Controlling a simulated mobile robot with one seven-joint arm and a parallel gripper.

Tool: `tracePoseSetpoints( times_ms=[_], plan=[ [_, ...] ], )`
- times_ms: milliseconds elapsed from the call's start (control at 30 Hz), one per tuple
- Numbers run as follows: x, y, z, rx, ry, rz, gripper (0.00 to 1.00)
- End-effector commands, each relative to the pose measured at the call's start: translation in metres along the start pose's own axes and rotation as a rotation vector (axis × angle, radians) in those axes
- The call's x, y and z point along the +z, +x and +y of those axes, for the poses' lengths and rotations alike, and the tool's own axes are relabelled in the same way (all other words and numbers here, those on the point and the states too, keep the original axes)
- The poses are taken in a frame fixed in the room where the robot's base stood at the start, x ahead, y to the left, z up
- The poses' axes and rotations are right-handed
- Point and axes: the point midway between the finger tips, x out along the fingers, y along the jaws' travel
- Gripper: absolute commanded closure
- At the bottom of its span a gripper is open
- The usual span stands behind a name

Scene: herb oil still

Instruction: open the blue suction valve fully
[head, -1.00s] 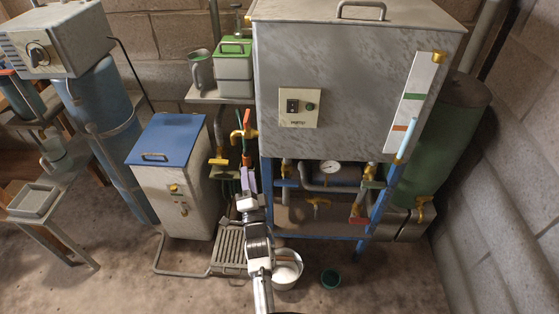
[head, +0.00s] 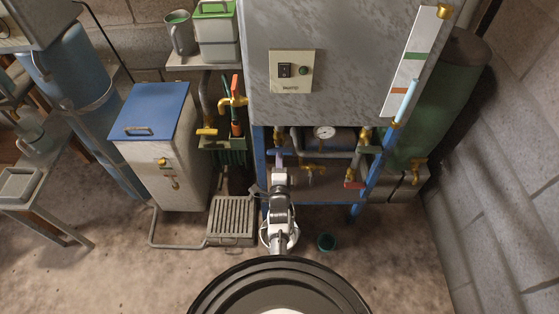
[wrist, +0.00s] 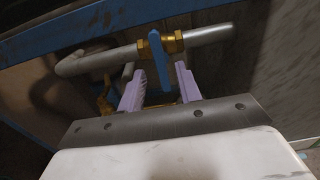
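In the wrist view, the blue suction valve has a blue lever (wrist: 157,58) on a brass body (wrist: 176,42) in a grey pipe (wrist: 100,62). The lever points across the pipe. My gripper (wrist: 157,78) is open, its two purple fingers apart. The lever lies ahead of and between the fingertips, with visible space on both sides; I cannot tell how deep it sits between them. In the head view, my gripper (head: 278,160) is under the grey tank's left front, by the pipework, and largely hides the valve there.
A blue frame beam (wrist: 100,27) crosses above the pipe in the wrist view. In the head view, a red-handled valve (head: 355,184) and a round gauge (head: 324,132) are to the right.

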Motion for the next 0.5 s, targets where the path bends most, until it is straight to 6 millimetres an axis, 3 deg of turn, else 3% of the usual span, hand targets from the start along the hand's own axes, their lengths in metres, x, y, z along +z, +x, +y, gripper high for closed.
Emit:
tracePoseSetpoints(
  times_ms=[200, 500],
  plan=[
    [-0.001, 0.022, 0.004, -0.003, 0.000, 0.002, 0.66],
    [-0.001, 0.034, 0.000, -0.002, -0.001, 0.001, 0.66]
  ],
)
